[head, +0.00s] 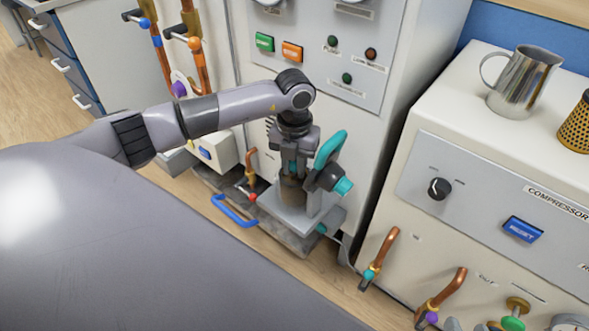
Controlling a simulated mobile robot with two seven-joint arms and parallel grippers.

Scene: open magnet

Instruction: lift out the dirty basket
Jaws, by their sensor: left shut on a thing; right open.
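My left gripper (294,165) points down over the grey strainer housing (312,205) low in front of the white cabinet. It is shut on the top of a dark brownish cylinder, which looks like the dirty basket (291,190). The gripper hides part of the basket. I cannot tell how far its lower end sits in the housing. A teal handle (330,148) with a dark fitting and a teal knob (343,187) stands tilted just right of the gripper. My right gripper is not in view.
A gold mesh basket (577,128) and a steel jug (521,82) stand on the compressor cabinet (480,110) at right. A blue handle (234,211) is left of the housing. Copper pipes (380,255) stick out at lower right.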

